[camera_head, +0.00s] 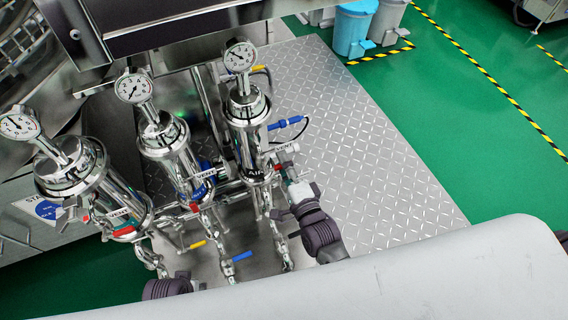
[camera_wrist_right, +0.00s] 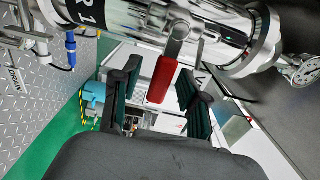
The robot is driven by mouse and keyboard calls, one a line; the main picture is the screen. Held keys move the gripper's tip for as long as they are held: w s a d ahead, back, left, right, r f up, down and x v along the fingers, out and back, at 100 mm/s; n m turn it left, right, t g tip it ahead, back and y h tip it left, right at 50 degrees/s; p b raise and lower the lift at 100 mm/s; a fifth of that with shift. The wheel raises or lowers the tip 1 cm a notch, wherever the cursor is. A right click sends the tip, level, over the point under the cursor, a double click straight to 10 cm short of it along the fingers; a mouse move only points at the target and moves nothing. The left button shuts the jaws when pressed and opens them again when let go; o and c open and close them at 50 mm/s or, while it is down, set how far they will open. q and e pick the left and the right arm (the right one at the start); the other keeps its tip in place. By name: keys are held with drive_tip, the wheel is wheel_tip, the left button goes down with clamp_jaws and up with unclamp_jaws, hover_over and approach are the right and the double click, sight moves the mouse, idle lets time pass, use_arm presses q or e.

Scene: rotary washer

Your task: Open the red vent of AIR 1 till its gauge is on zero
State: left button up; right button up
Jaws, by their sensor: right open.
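The AIR 1 housing (camera_head: 247,120) is the rightmost of three steel filter housings in the head view; it also shows in the right wrist view (camera_wrist_right: 225,25), with part of its label. Its round gauge (camera_head: 239,57) sits on top; its dark needle points to the upper left, and the scale is too small to read surely. The red vent handle (camera_wrist_right: 163,79) hangs from its valve in the wrist view. My right gripper (camera_wrist_right: 160,92) is open, with one finger on each side of the handle; I see gaps, so no grip. The left gripper's fingers are hidden.
Two other housings with gauges (camera_head: 134,87) (camera_head: 19,125) stand to the left. Blue (camera_head: 285,124) and yellow (camera_head: 192,245) valve handles are nearby. Pipes run close below. The metal tread plate (camera_head: 370,150) at the right is clear. A blue bin (camera_head: 353,28) stands behind.

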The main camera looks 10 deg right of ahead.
clamp_jaws()
drive_tip(key=shift+f+m, duration=0.15)
drive_tip(key=shift+m, duration=0.15)
drive_tip(key=f+m, duration=0.1)
drive_tip(key=m, duration=0.1)
drive_tip(key=shift+a+f+m, duration=0.1)
drive_tip(key=shift+f+m, duration=0.05)
drive_tip(key=shift+m, duration=0.15)
use_arm(q)
wheel_tip(320, 180, up, 15)
drive_tip(key=t+b, duration=0.1)
drive_tip(key=b, duration=0.4)
drive_tip(key=w+d+r+t+h+b, duration=0.1)
drive_tip(key=w+t+b, duration=0.1)
drive_tip(key=w, duration=0.3)
drive_tip(key=w+d+r+t+b, duration=0.2)
drive_tip(key=w+t, duration=0.3)
drive_tip(key=shift+w+d+r+h, duration=0.15)
drive_tip(key=shift+w+h, duration=0.05)
drive_tip(key=shift+h, duration=0.2)
use_arm(e)
drive_tip(key=s+a+f+m, duration=0.1)
drive_tip(key=a+f+m, duration=0.2)
drive_tip(key=m, duration=1.2)
drive_tip(key=shift+a+f, duration=0.25)
drive_tip(key=shift+a, duration=0.65)
